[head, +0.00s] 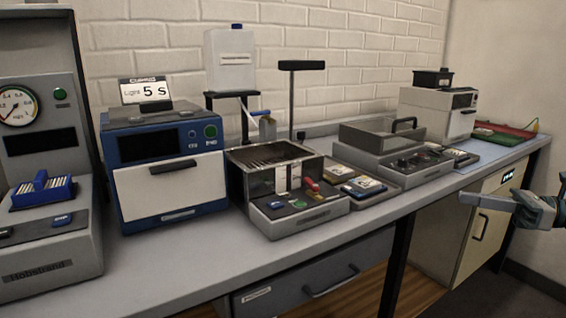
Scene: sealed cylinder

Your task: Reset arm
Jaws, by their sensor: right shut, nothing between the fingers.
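My right gripper (487,201) comes in from the right edge, in front of the bench and at about the height of the cabinet below it. Its grey fingers are together with nothing between them, pointing left. It touches nothing that I can see. My left gripper does not show. I cannot make out a sealed cylinder for certain in this view.
A long grey bench (140,275) runs along the wall. On it stand a gauge machine (45,265), a blue box (166,164), an open-topped device (290,217), a lidded grey unit (385,160) and a white machine (437,112). A drawer (310,275) and cabinet (485,235) sit below.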

